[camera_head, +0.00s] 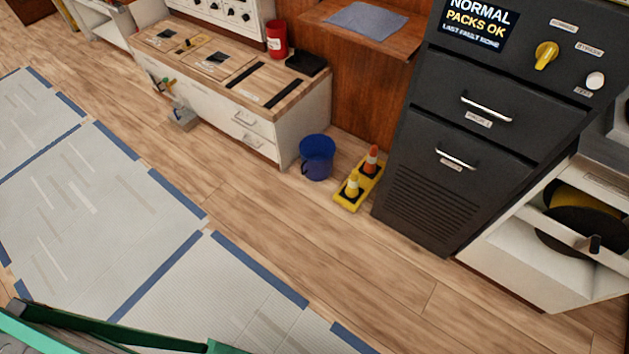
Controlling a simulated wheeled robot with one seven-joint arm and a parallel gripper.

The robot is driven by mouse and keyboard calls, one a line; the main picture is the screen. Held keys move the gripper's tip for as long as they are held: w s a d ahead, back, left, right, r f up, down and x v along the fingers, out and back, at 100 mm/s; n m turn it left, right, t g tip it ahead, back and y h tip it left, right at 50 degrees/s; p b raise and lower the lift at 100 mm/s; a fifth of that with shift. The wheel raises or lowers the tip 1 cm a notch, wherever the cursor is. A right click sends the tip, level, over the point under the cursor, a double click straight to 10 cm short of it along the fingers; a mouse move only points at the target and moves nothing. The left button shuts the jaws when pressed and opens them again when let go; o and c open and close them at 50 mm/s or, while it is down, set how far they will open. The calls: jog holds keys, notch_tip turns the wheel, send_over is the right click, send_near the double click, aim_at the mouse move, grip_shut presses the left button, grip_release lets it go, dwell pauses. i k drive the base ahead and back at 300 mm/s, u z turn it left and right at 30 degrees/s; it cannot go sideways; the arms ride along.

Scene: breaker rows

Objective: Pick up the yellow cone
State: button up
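The yellow cone (352,185) is small, with a pale band, and stands upright on a dark square base. It sits at the near end of a low yellow tray (346,204) on the wood floor, between the blue bucket and the black cabinet. An orange cone (371,159) with a pale band stands just behind it, at the far end of the same tray. My gripper is not in view.
A blue bucket (317,157) stands left of the tray. A black cabinet (448,150) rises close on the right. A white bench (228,122) with a wooden top is at the back left. The wood floor in front of the tray is clear.

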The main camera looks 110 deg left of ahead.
aim_at(351, 191)
jog(key=u, duration=2.9)
jog(key=i, duration=1.5)
